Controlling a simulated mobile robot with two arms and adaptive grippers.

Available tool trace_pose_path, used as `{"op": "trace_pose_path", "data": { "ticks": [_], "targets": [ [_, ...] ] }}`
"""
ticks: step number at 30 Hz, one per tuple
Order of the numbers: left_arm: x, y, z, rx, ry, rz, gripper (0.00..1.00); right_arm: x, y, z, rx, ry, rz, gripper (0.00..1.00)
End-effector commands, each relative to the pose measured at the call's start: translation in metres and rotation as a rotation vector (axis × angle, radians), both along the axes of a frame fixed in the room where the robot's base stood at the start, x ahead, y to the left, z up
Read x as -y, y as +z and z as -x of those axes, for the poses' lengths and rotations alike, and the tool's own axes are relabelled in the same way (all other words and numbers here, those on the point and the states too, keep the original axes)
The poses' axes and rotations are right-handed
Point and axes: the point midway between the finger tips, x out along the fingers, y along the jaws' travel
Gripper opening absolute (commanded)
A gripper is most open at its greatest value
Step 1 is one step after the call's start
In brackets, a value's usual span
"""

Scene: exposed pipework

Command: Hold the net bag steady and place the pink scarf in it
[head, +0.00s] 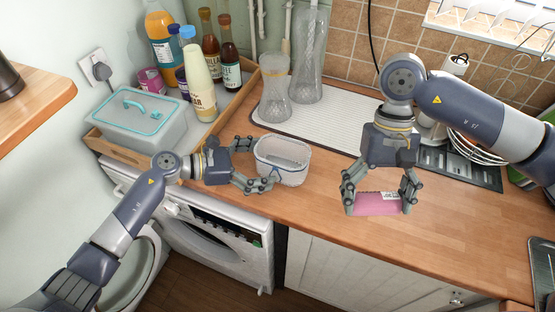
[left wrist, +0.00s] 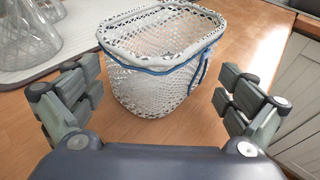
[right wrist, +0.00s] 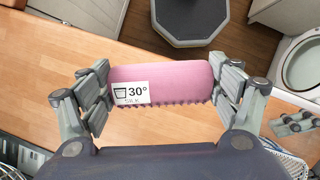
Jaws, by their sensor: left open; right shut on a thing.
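The white net bag (head: 284,160) stands upright and open-topped on the wooden counter, with a blue cord around its rim. In the left wrist view the net bag (left wrist: 160,60) looks empty and sits ahead of my left gripper (left wrist: 150,95). My left gripper (head: 256,166) is open, its fingers at the near side of the bag, not closed on it. The folded pink scarf (head: 376,204) is at the counter's front, to the right of the bag. My right gripper (head: 378,200) is shut on the scarf (right wrist: 190,83) from both ends; a white 30° label shows on it.
A ribbed white drying mat (head: 320,125) with clear glass vessels (head: 309,55) lies behind the bag. A wooden tray (head: 236,104) with bottles and a lidded box (head: 138,120) is at the left. The counter between bag and scarf is clear.

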Motion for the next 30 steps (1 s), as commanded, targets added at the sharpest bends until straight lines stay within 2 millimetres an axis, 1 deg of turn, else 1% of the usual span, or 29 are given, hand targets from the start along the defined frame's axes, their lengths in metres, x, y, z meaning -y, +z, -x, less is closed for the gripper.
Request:
{"op": "trace_pose_path", "data": {
  "ticks": [1,7,12,19,20,21,26,30],
  "targets": [
    [0.006,-0.007,-0.002,0.003,-0.001,0.000,0.97,0.000,-0.010,0.000,-0.002,0.000,0.001,0.58],
    [0.022,-0.011,-0.007,0.001,0.000,0.000,0.97,0.000,-0.017,0.000,-0.001,0.000,0.000,0.58],
    [0.027,-0.011,-0.009,0.000,0.001,0.000,0.97,0.000,-0.019,0.000,-0.001,0.000,0.000,0.58],
    [0.027,-0.010,-0.009,0.000,0.002,0.000,0.97,0.000,-0.018,0.000,-0.001,0.000,0.000,0.58],
    [0.027,-0.010,-0.009,0.000,0.002,0.000,0.95,0.000,-0.018,0.000,-0.001,0.000,0.000,0.58],
    [0.027,-0.010,-0.009,0.000,0.002,0.000,0.86,0.000,-0.018,0.000,-0.001,0.000,0.000,0.58],
    [0.027,-0.010,-0.009,0.000,0.001,0.000,0.62,0.000,-0.018,0.000,-0.001,0.000,0.000,0.58],
    [0.027,-0.010,-0.009,-0.001,0.001,0.000,0.38,0.000,-0.018,0.000,-0.001,0.000,0.000,0.58]
  ]
}}
